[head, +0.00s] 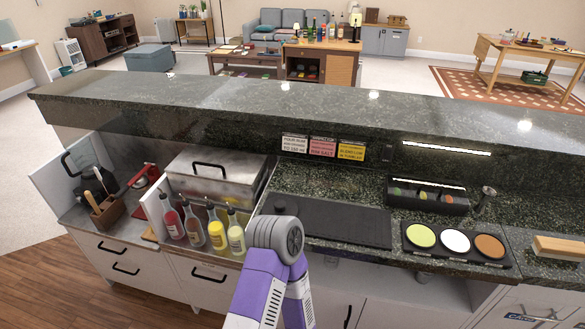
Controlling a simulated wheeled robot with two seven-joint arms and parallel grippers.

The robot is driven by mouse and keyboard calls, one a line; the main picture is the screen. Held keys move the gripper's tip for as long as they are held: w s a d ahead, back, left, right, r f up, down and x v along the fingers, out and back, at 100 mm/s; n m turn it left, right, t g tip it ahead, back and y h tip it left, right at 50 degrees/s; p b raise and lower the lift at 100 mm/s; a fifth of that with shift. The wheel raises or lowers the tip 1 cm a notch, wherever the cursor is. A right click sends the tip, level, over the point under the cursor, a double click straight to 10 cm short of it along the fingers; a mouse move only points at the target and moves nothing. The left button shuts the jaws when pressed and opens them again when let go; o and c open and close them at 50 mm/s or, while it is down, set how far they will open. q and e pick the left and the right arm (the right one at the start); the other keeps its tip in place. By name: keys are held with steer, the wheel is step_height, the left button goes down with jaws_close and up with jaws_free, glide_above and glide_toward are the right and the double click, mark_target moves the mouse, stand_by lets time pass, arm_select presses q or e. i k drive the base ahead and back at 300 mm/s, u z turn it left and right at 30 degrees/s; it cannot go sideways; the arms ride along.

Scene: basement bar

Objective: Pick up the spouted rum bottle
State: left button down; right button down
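Several spouted bottles stand upright in a row in the rail at the front of the counter, left of my arm. From left they are a red bottle (174,223), a brownish-pink bottle (194,231), a yellow bottle (217,236) and a paler yellow bottle (236,238). Their labels are too small to read, so I cannot tell which is the rum. My purple arm with a grey round joint rises from the bottom centre, just right of the bottles. Neither of my grippers shows.
A steel lidded bin (215,175) stands behind the bottles. A wooden caddy (105,212) is at left. A black mat (335,222), a three-colour rimmer tray (455,242) and a garnish box (427,197) lie right. The raised bar ledge (290,105) runs behind.

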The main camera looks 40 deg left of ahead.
mark_target(193, 225)
steer(key=u, duration=2.1)
